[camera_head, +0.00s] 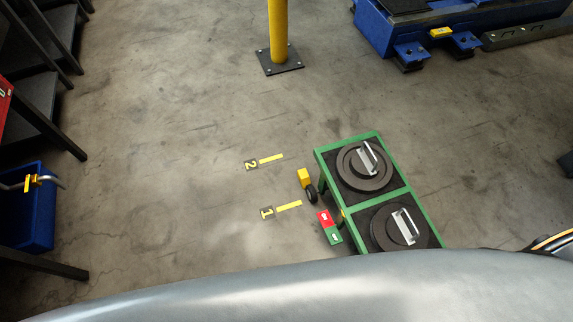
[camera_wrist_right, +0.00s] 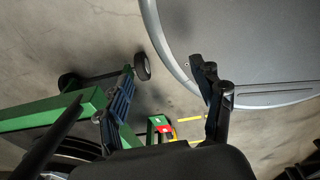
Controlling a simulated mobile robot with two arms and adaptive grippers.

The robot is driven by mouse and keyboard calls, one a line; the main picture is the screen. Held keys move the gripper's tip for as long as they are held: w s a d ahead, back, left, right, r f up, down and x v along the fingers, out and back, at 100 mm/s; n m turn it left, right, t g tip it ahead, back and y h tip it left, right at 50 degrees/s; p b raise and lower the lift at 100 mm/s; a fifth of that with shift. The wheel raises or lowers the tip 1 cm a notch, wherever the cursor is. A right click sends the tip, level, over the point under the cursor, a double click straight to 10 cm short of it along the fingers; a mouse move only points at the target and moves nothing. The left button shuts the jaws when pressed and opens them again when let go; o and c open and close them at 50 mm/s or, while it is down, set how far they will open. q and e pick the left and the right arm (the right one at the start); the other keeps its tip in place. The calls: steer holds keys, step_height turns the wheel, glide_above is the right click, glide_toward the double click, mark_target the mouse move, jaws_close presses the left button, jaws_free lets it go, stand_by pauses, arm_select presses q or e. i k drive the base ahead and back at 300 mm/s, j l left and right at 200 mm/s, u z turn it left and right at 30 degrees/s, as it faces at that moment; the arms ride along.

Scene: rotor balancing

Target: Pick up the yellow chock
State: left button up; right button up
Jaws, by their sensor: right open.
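The yellow chock (camera_head: 304,176) is a small yellow block on the floor in the head view. It sits by a black caster wheel (camera_head: 311,194) at the left side of the green cart (camera_head: 329,180). I cannot tell whether it touches the wheel. My right gripper (camera_wrist_right: 166,98) shows in the right wrist view, with its two dark fingers wide apart and nothing between them. The green cart frame (camera_wrist_right: 55,112) is left of it in that view. I cannot make out the chock for sure there. Neither gripper shows in the head view.
Two dark rotors with handles lie on the cart (camera_head: 363,166). A red and green sign (camera_head: 329,226) hangs at its left side. Floor marks 2 (camera_head: 264,160) and 1 (camera_head: 281,209) lie left of the chock. A yellow post (camera_head: 278,35) stands behind.

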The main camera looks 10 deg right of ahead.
mark_target(303, 177)
steer(key=i+z, duration=0.15)
steer(key=z, duration=2)
steer(key=j+z, duration=0.25)
steer(key=j, duration=0.15)
steer(key=j+z, duration=0.25)
steer(key=j, duration=0.2)
steer(key=j+z, duration=0.2)
steer(key=j, duration=0.2)
steer(key=k+j+z, duration=0.1)
steer(key=j+z, duration=0.15)
steer(key=j, duration=0.15)
steer(key=k+j+z, duration=0.1)
steer(key=j+z, duration=0.15)
steer(key=j, duration=0.15)
steer(key=k+j+z, duration=0.25)
steer(key=j+z, duration=0.25)
steer(key=j, duration=0.25)
steer(key=k, duration=0.05)
